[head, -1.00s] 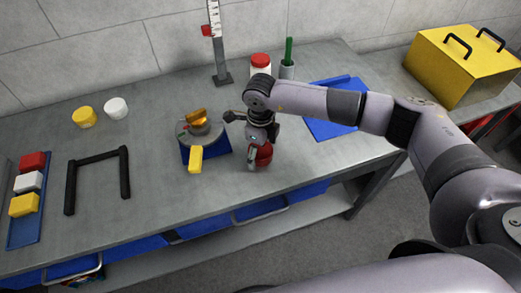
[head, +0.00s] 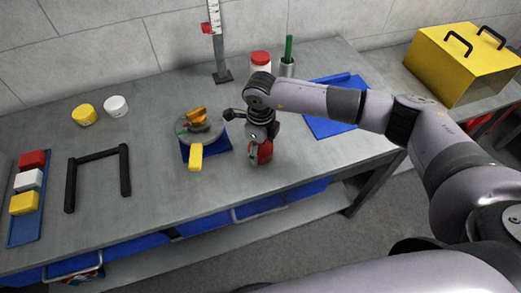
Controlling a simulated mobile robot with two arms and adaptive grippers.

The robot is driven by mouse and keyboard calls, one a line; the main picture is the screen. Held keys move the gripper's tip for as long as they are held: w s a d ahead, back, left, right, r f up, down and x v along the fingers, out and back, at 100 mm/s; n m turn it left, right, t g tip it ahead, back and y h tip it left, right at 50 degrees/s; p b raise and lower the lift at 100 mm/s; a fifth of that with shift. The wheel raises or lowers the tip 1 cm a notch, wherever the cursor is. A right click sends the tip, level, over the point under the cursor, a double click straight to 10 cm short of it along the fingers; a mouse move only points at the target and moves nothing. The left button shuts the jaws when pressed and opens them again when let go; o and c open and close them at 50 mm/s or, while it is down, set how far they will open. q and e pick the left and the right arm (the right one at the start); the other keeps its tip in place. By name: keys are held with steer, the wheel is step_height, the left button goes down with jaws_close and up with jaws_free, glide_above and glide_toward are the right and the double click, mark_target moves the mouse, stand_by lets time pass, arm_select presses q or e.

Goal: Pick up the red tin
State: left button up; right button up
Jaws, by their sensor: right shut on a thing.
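The red tin (head: 264,153) stands on the grey table (head: 160,199), near its front edge and right of the round dynamometer device. My right gripper (head: 260,150) points down over the tin and is shut on it. The gripper and wrist hide part of the tin, and I cannot tell whether it is clear of the table. My left gripper is not in view.
The device (head: 200,130) with a yellow handle sits on a blue base just left of the gripper. A white jar with a red lid (head: 261,66), a green-handled tool in a cup (head: 287,62) and a blue board (head: 330,120) lie behind and right. A black frame (head: 98,160) stands left.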

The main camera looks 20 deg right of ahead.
steer(key=shift+c, duration=1.1)
steer(key=shift+r, duration=0.1)
